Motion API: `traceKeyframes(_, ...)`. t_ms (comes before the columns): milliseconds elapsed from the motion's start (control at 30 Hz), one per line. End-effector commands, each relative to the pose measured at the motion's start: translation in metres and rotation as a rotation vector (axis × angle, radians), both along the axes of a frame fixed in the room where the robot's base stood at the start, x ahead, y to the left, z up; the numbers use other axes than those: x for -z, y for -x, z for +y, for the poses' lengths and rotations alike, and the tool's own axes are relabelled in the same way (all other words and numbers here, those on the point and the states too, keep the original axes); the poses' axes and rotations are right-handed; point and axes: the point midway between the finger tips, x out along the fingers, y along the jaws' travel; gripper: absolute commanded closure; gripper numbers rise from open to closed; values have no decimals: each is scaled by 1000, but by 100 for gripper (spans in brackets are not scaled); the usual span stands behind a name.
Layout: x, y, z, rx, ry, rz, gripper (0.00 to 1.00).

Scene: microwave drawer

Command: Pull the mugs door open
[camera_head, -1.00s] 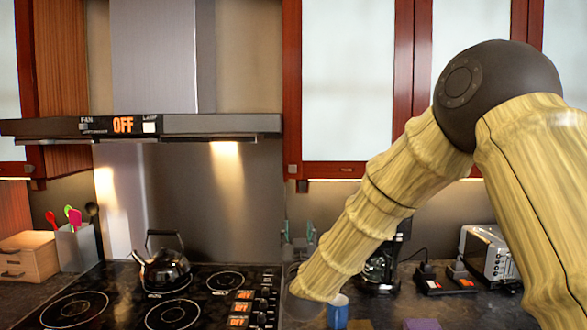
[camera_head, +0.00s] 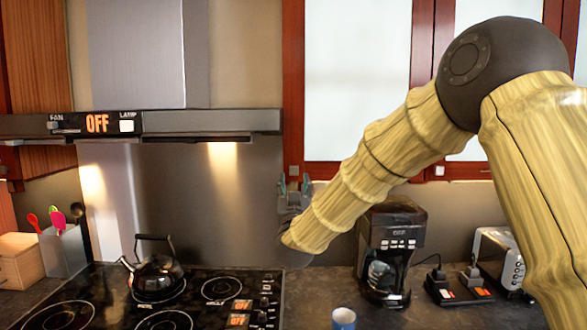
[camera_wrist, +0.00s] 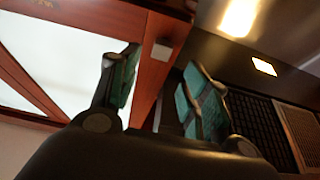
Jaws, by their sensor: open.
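A wall cabinet door with a red-brown wood frame and frosted white pane (camera_head: 357,80) hangs right of the hood and looks shut. I take it as the mugs door; its label is not readable. A small grey square knob (camera_head: 294,171) sits at its lower left corner, and shows close up in the wrist view (camera_wrist: 162,52). My gripper (camera_head: 294,186) is open and empty, pointing up just below that corner. In the wrist view its teal-padded fingers (camera_wrist: 163,66) stand on either side of the knob in the picture; I cannot tell the depth gap.
A range hood (camera_head: 170,124) is just left of my gripper. Below are a black cooktop (camera_head: 215,312) with a kettle (camera_head: 155,275), a coffee maker (camera_head: 390,245), a blue mug (camera_head: 343,319) and a toaster (camera_head: 500,262). Another cabinet door (camera_head: 490,60) is to the right.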

Motion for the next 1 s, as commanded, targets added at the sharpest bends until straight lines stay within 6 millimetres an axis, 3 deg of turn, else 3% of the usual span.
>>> traceKeyframes(200,-16,-33,0,1,0,0,54)
traceKeyframes(400,-23,-53,2,-2,1,0,54)
traceKeyframes(833,-24,-60,2,-2,1,0,54)
traceKeyframes(867,-24,-60,2,-2,1,0,55)
traceKeyframes(1000,-24,-60,2,-2,1,1,81)
